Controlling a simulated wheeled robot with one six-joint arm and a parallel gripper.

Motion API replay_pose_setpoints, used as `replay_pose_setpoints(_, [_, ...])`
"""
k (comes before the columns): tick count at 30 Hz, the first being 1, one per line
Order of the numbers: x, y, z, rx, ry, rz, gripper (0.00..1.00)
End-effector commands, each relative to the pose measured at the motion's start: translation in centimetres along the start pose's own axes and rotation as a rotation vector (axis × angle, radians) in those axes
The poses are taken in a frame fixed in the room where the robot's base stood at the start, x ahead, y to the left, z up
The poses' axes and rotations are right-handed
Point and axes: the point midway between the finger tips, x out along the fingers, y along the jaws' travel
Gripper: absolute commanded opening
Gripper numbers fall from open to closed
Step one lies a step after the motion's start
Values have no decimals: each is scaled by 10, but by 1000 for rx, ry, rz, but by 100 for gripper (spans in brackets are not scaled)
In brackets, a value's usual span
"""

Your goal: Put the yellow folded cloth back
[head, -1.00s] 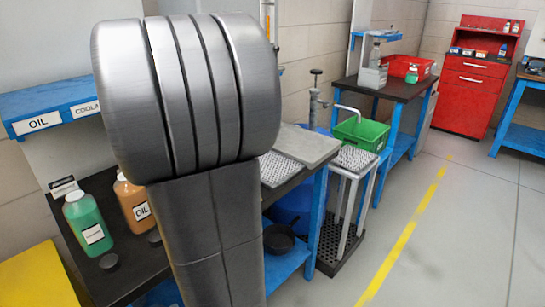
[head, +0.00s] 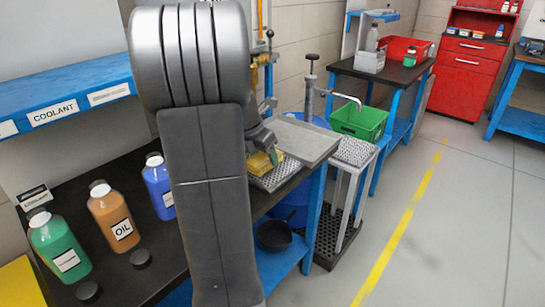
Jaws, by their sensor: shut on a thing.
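The yellow folded cloth (head: 259,165) shows just right of my arm in the head view, over the left end of the perforated metal tray on the dark bench. My gripper (head: 270,153) is shut on the cloth. My arm hides part of the cloth and of the bench behind it. I cannot tell whether the cloth touches the tray.
Green (head: 60,247), orange (head: 113,220) and blue (head: 158,188) bottles stand on the bench (head: 150,285), with black caps nearby. A flat grey tray (head: 305,140) lies right of the perforated tray (head: 278,178). A blue shelf (head: 70,90) overhangs the left side.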

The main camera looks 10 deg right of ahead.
Motion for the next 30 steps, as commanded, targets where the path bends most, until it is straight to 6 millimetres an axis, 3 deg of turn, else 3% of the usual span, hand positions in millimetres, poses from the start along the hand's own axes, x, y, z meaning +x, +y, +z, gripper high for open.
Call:
replay_pose_setpoints(3, [8,0,21,2,-1,-1,43])
replay_pose_setpoints(12, [18,0,42,1,0,0,43])
replay_pose_setpoints(18, [48,0,26,-2,1,-1,43])
replay_pose_setpoints(29, [51,0,25,-1,0,0,43])
replay_pose_setpoints(30, [51,0,25,-1,0,1,65])
